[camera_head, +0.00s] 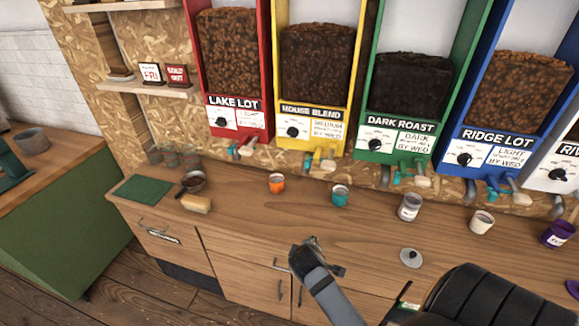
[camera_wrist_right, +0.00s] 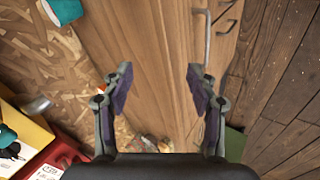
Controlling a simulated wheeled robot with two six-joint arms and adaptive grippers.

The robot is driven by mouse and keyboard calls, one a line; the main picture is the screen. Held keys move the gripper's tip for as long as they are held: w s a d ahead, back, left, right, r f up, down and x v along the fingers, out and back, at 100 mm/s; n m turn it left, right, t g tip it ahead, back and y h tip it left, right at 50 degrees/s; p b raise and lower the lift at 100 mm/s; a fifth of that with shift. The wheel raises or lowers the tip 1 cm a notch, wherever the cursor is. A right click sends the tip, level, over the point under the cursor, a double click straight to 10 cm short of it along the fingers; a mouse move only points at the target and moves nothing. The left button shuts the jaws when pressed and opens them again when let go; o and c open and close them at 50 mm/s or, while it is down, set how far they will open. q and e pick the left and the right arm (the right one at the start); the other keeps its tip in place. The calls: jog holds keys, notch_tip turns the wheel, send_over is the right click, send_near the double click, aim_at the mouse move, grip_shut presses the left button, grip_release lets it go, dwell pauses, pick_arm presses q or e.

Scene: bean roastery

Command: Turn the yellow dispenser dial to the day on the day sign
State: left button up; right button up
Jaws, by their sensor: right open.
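The yellow dispenser (camera_head: 272,60) is labelled HOUSE BLEND and hangs on the back wall between the red and green ones. Its black dial (camera_head: 292,132) sits at the lower left of its front, on a white scale; its pointing direction is too small to read. The day sign (camera_head: 151,73) on the left shelf reads FRI. My right gripper (camera_head: 318,254) is over the counter's front edge, below and apart from the dial. In the right wrist view the gripper (camera_wrist_right: 158,80) is open and empty, with the yellow front (camera_wrist_right: 28,135) at lower left. My left gripper is not in view.
An orange cup (camera_head: 277,184) and a teal cup (camera_head: 340,196) stand on the counter (camera_head: 245,225) below the dispensers. A grey canister (camera_head: 409,208) and a lid (camera_head: 411,258) lie right. Levers (camera_head: 322,161) stick out under the yellow dispenser. The counter's middle is mostly clear.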

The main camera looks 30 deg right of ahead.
jog(key=w+d+r+n+t+h, duration=0.3)
jog(key=w+d+r+n+h, duration=0.2)
jog(key=w+r+n, duration=0.5)
jog(key=n+t+h, duration=0.3)
jog(key=n+h, duration=0.1)
jog(key=n, duration=0.4)
send_near(291, 136)
jog(key=b+x, duration=0.3)
jog(key=x, duration=0.5)
jog(key=shift+w+d+r, duration=0.1)
jog(key=shift+r, duration=0.05)
jog(key=c, duration=1.1)
